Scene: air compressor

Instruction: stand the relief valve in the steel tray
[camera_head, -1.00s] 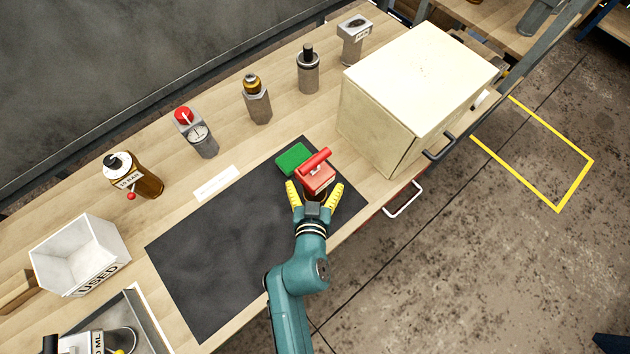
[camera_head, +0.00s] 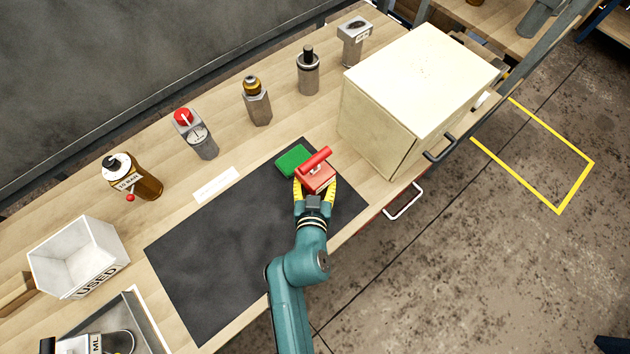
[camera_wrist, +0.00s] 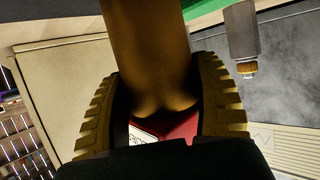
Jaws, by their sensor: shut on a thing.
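My gripper (camera_head: 315,188) is at the far right part of the black mat. Its yellow fingers are shut on a red object (camera_head: 316,172) with a raised bar handle. In the wrist view a brown, rounded body (camera_wrist: 150,50) and a red part (camera_wrist: 180,130) with a pale label show between the fingers. The frames do not make clear which thing is the relief valve. An amber-bodied piece (camera_head: 140,178) with a black-and-white top, a red ball and a "BAR" label stands at left. The steel tray (camera_head: 147,318) is partly cut off at bottom left, holding a labelled item.
A green pad (camera_head: 291,160) lies behind the held object. A cream box (camera_head: 410,95) stands close right. A white "USED" bin (camera_head: 80,255) is left. The black mat (camera_head: 220,250) is mostly clear.

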